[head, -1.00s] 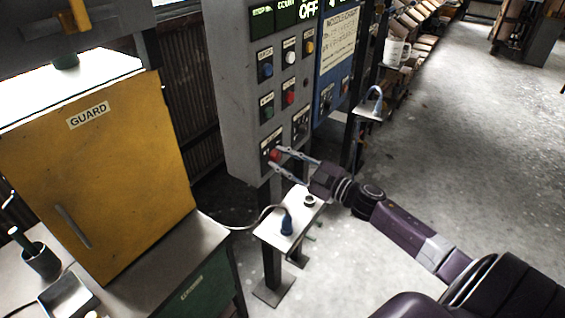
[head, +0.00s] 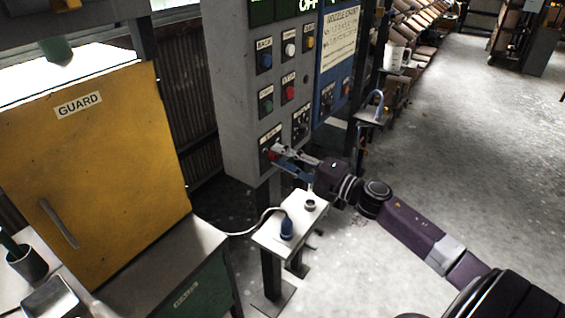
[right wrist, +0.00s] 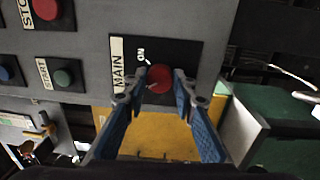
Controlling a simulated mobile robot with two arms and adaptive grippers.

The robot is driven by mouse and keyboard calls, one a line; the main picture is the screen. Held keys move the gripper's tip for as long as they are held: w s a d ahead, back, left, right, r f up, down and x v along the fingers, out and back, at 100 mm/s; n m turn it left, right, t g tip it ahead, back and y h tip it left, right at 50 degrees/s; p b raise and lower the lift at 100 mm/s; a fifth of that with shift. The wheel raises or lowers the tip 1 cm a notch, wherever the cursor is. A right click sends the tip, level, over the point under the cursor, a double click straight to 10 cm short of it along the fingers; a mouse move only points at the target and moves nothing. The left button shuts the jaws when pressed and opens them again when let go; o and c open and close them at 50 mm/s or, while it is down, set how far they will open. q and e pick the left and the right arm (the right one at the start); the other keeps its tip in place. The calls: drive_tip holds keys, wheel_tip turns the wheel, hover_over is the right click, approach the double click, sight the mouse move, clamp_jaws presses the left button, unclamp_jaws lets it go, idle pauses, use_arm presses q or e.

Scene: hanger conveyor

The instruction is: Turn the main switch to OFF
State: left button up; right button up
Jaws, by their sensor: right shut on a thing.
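The main switch is a red knob (right wrist: 160,80) on a black plate labelled MAIN, low on the grey control panel (head: 232,95). In the head view the knob (head: 273,155) is small and partly covered. My right gripper (right wrist: 158,84) is shut on the knob, with a fingertip on each side of it. In the head view the right gripper (head: 278,154) reaches the panel from the right. An ON mark shows beside the knob; no OFF mark of the switch can be read. I cannot tell which way the knob points. My left gripper is not in view.
Coloured buttons, including a red one (head: 289,92), sit above the switch. A yellow guard door (head: 110,170) is at the left.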

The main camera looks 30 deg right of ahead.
drive_tip(key=shift+f+n+b, duration=0.15)
drive_tip(key=shift+n+b, duration=0.25)
drive_tip(key=shift+n, duration=0.6)
drive_tip(key=o, duration=1.2)
drive_tip(key=shift+c, duration=0.2)
drive_tip(key=shift+s, duration=0.1)
drive_tip(key=v, duration=1.1)
drive_tip(key=shift+s+d, duration=0.25)
drive_tip(key=shift+s, duration=0.1)
